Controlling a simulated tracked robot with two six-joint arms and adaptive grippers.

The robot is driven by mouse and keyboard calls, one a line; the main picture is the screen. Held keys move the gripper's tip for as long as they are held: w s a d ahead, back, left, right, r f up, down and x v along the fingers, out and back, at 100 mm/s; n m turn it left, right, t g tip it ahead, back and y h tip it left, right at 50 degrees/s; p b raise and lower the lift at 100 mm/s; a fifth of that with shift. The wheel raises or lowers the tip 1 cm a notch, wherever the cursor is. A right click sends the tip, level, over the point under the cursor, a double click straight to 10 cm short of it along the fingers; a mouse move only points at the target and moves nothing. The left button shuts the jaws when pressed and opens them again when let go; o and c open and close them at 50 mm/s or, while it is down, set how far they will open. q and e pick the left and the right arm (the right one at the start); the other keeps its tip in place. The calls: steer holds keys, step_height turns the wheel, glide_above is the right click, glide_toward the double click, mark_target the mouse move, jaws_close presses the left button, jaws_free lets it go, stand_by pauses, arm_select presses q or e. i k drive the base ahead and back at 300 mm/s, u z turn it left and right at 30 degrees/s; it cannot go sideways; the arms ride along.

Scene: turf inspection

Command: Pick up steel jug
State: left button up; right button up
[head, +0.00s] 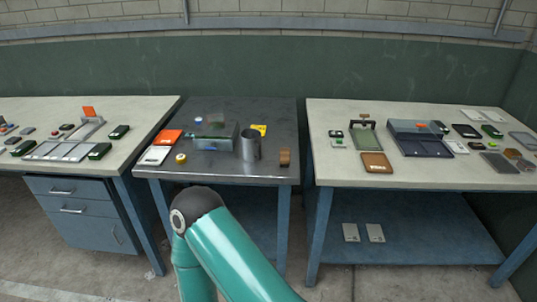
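The steel jug (249,145) looks like a grey metal cylinder with an open top. It stands upright on the dark metal table (205,172) in the middle of the head view, near the table's front right part. One teal arm of mine reaches in from the bottom, in front of this table. No gripper shows in the view, so I cannot see either one's position relative to the jug.
Cluttered benches stand left (140,112) and right (330,173), with narrow gaps between.

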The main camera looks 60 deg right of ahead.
mark_target(251, 149)
steer(key=z, duration=1.1)
steer(key=k, duration=0.1)
steer(key=u, duration=1.2)
steer(key=i, duration=0.15)
steer(key=z, duration=2.55)
steer(key=i, duration=1)
steer(key=u, duration=0.25)
